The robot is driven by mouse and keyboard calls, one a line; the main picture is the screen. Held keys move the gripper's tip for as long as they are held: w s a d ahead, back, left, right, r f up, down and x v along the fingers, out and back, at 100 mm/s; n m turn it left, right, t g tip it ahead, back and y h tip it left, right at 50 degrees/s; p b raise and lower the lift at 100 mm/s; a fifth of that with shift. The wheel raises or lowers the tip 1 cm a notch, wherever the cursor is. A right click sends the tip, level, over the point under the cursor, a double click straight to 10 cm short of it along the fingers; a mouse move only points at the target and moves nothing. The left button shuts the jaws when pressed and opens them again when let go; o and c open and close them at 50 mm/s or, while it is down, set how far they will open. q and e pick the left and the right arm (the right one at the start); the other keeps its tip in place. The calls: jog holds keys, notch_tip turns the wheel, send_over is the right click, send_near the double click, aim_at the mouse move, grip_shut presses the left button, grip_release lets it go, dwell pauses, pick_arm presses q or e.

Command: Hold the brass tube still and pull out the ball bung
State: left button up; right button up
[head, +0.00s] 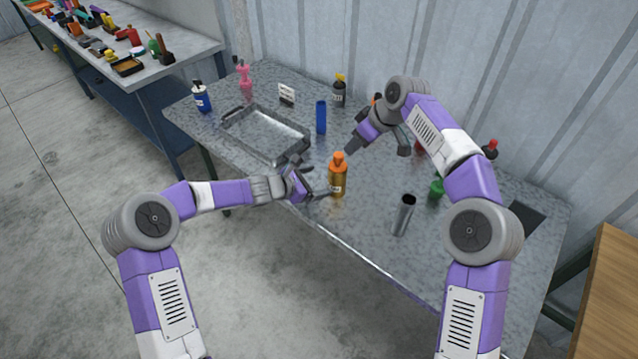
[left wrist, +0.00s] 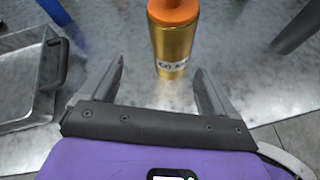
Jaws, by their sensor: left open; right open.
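The brass tube (head: 338,184) stands upright near the table's front edge, with the orange ball bung (head: 338,160) in its top. In the left wrist view the brass tube (left wrist: 174,50) stands just ahead of the fingers, its label facing me; the top of the orange bung (left wrist: 174,12) is cut off by the frame. My left gripper (head: 318,177) is open and low, just left of the tube, its fingers pointing at it; the fingers also show in the left wrist view (left wrist: 160,68). My right gripper (head: 378,150) is open and empty, up and to the right of the bung.
A metal tray (head: 231,128) lies left of the tube. A blue tube (head: 321,118) stands behind; a grey tube (head: 404,216) and a green object (head: 436,188) stand to the right. Bottles and a small card (head: 287,92) line the back. The front middle is clear.

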aim_at(331, 181)
pick_arm(q)
jog(key=shift+d+f+n+h, duration=0.3)
jog(key=shift+d+n+h, duration=0.45)
jog(key=shift+n, duration=0.25)
jog(key=x, duration=0.7)
jog(key=shift+d+f, duration=0.1)
jog(key=shift+f, duration=0.05)
jog(key=c, duration=1.1)
